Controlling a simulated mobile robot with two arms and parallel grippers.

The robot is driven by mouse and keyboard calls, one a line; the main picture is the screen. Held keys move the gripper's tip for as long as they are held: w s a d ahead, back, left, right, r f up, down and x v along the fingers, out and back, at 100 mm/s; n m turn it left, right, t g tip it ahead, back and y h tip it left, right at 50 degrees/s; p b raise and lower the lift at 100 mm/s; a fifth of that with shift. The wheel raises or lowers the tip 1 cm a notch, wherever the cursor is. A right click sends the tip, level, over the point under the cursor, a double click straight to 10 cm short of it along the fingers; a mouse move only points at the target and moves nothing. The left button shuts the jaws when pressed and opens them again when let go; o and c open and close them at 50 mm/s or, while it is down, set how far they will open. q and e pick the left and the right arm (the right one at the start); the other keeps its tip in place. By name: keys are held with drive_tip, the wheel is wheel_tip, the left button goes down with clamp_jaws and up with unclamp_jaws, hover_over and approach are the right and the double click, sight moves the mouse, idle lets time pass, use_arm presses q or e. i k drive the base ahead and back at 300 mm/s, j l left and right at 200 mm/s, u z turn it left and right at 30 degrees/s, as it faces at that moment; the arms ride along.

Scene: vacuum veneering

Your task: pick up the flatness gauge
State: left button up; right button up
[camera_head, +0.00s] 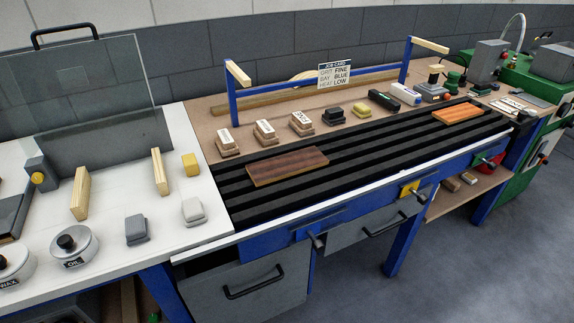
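No object in view carries a readable label naming it the flatness gauge. A long black device with a small green patch (384,100) lies on the brown bench top behind the black slatted bed; it may be the gauge, but I cannot tell for sure. A white device with a blue end (405,94) lies just right of it, apart from the bed. Neither of my grippers shows in the head view, and nothing is seen touching these devices.
The black slatted bed (340,160) holds a dark wood panel (287,167) and an orange wood panel (457,113). Several labelled sanding blocks, a job card (335,75) and a blue frame (232,95) stand behind. A white table (150,225) with tins is left; open floor lies front right.

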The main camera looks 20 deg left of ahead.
sight(392, 105)
drive_tip(key=u, duration=0.45)
drive_tip(key=i+l+u, duration=0.15)
drive_tip(key=l+u, duration=0.25)
drive_tip(key=i+l+u, duration=0.1)
drive_tip(key=l+u, duration=0.7)
drive_tip(key=i+j, duration=0.05)
drive_tip(key=j, duration=0.05)
